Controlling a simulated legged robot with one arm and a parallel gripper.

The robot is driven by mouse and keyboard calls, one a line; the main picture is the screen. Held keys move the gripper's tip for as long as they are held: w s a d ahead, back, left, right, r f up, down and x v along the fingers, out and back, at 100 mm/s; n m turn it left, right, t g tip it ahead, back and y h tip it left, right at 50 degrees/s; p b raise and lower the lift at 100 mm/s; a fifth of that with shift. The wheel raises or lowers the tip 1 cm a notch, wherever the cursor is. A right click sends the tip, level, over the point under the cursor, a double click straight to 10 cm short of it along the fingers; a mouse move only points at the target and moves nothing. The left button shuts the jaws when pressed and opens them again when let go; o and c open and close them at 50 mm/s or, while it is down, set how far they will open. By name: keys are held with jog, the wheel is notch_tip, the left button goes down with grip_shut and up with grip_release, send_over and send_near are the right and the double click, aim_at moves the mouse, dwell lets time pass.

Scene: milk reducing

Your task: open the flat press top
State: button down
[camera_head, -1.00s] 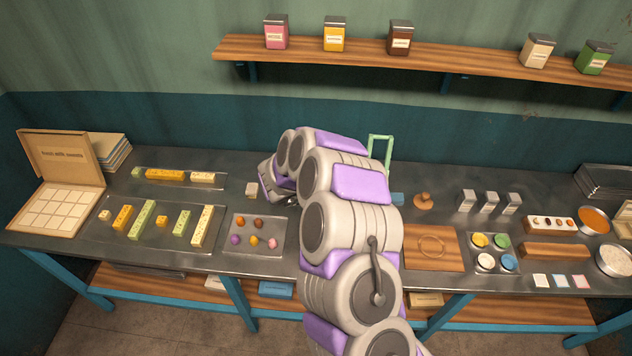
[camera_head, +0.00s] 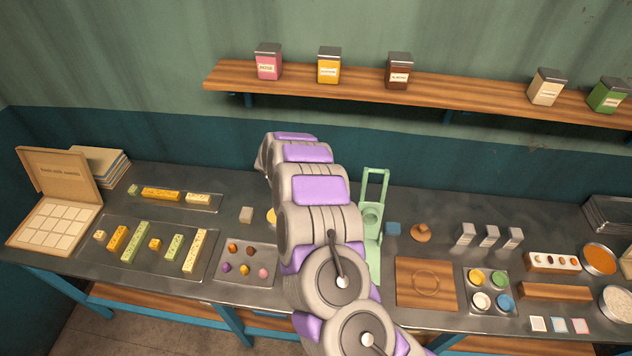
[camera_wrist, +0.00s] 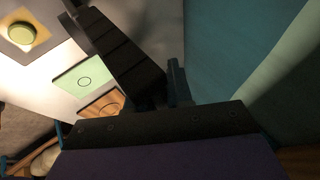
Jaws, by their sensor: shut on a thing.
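The flat press is a pale green device (camera_head: 372,215) on the worktop, just right of my arm. In the wrist view a green plate with a ring mark (camera_wrist: 84,80) shows. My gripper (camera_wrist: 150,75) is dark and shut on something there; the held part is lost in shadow. In the head view the gripper is hidden behind my arm.
A wooden board (camera_head: 412,288) lies right of the press, beside a tray of coloured cups (camera_head: 487,308). A tray of small sweets (camera_head: 232,275) lies left of my arm. A shelf with jars (camera_head: 445,90) runs above the worktop.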

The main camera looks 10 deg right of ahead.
jog(key=shift+w+d+f+g, duration=0.6)
jog(key=shift+w+f, duration=0.05)
jog(key=shift+w, duration=0.25)
jog(key=c, duration=1.1)
grip_release()
jog(key=shift+w+f, duration=0.1)
jog(key=shift+c, duration=0.2)
jog(key=shift+o, duration=0.2)
jog(key=shift+r, duration=0.2)
